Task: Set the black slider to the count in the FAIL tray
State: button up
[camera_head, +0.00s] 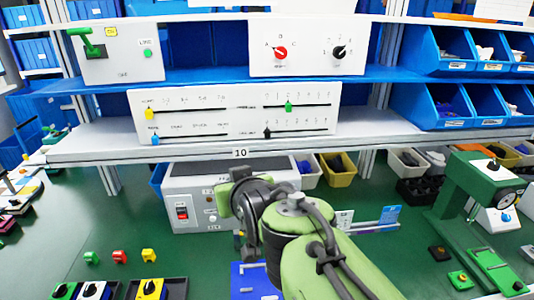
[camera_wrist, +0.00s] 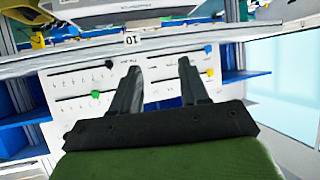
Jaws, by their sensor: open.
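A white panel (camera_head: 210,112) on the shelf carries several sliders. The black slider (camera_head: 267,132) sits at the left end of the lower right track, near the lowest mark. In the wrist view, which is upside down, the black slider (camera_wrist: 109,63) shows just left of my left finger, and I cannot tell the depth gap. My gripper (camera_wrist: 156,66) is open and empty, with its fingers pointing at the panel. In the head view the fingers are hidden by my arm. I cannot make out a FAIL label on any tray.
The green slider (camera_head: 289,106) is above the black one; yellow (camera_head: 150,114) and blue (camera_head: 155,140) sliders are at left. The shelf edge (camera_head: 200,150) runs below the panel. Dark trays (camera_head: 176,286) with coloured parts lie at the lower left. A green press (camera_head: 480,190) stands at right.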

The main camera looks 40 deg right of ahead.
jog(key=w+d+f+m+t+h+b, duration=0.2)
jog(key=w+d+f+h+b, duration=0.15)
jog(key=d+b, duration=0.35)
jog(key=m+h+b, duration=0.1)
jog(key=h+b, duration=0.1)
jog(key=h, duration=0.1)
send_near(268, 134)
jog(key=shift+t+y, duration=0.35)
jog(key=shift+t, duration=0.15)
jog(key=x, duration=0.8)
jog(key=shift+d+f+p, duration=0.2)
jog(key=shift+d+p, duration=0.1)
grip_shut()
